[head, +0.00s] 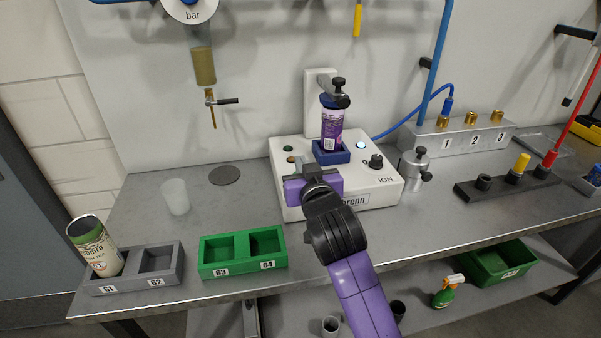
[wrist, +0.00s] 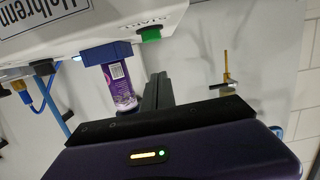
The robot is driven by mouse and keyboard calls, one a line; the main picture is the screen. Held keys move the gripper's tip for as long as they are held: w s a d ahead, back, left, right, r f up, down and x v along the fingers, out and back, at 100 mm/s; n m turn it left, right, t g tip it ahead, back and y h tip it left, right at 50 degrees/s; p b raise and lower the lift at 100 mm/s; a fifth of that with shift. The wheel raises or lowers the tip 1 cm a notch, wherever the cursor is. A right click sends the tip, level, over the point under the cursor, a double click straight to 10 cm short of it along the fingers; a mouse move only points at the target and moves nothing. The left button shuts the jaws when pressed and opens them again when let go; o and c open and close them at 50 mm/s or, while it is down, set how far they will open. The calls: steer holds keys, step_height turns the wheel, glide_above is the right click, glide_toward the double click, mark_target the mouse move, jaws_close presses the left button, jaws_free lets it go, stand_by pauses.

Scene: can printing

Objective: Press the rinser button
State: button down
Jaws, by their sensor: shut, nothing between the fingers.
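The white machine (head: 350,190) stands at the back middle of the bench, marked ION. A purple can (head: 332,130) stands upright in its blue holder (head: 331,154), under a black-topped clamp. A small lit pale-blue button (head: 360,145) and a black knob (head: 376,162) are right of the can. In the wrist view, which is upside down, a green button (wrist: 150,35) sits beside the blue holder (wrist: 106,52). I cannot tell which is the rinser button. My gripper (wrist: 158,88) is shut and empty, near the can and green button; no contact is visible. In the head view its body hides the machine's left front.
A green tray (head: 243,271) and a grey tray (head: 122,286) holding a tilted can (head: 95,246) are front left. A clear cup (head: 175,197) stands behind them. A metal canister (head: 413,167) stands right of the machine. A tap (head: 211,102) hangs on the left wall.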

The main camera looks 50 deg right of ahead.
steer(key=f, duration=0.1)
steer(key=w+f, duration=0.1)
steer(key=d+f, duration=0.1)
steer(key=shift+w+f, duration=0.15)
steer(key=shift+f, duration=0.45)
steer(key=shift+f, duration=0.1)
steer(key=shift+f+b, duration=0.85)
steer(key=shift+f, duration=0.1)
